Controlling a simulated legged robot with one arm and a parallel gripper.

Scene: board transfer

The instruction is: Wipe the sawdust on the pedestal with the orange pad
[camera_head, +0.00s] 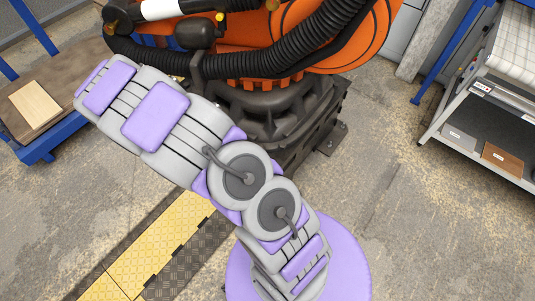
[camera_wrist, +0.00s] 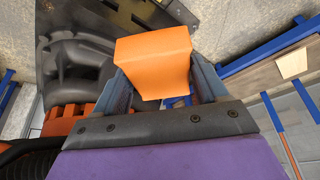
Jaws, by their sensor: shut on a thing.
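The orange pad (camera_wrist: 152,58) is held between the two dark fingers of my gripper (camera_wrist: 163,80), in the middle of the wrist view. My gripper is shut on it. The pad appears clear of any surface, though the exact gap is hard to judge. The black pedestal (camera_head: 315,112) stands under the large orange robot arm in the head view. Its dark base also shows at the left of the wrist view (camera_wrist: 72,68). I cannot make out sawdust on the pedestal itself. My gripper and the pad do not show in the head view.
A large orange robot arm (camera_head: 350,45) with a thick black hose (camera_head: 270,62) stands over the pedestal. A blue-framed table with a light board (camera_head: 34,104) is at left. A shelf unit (camera_head: 480,118) is at right. Pale dust lies on the floor. A yellow strip (camera_head: 160,245) crosses it.

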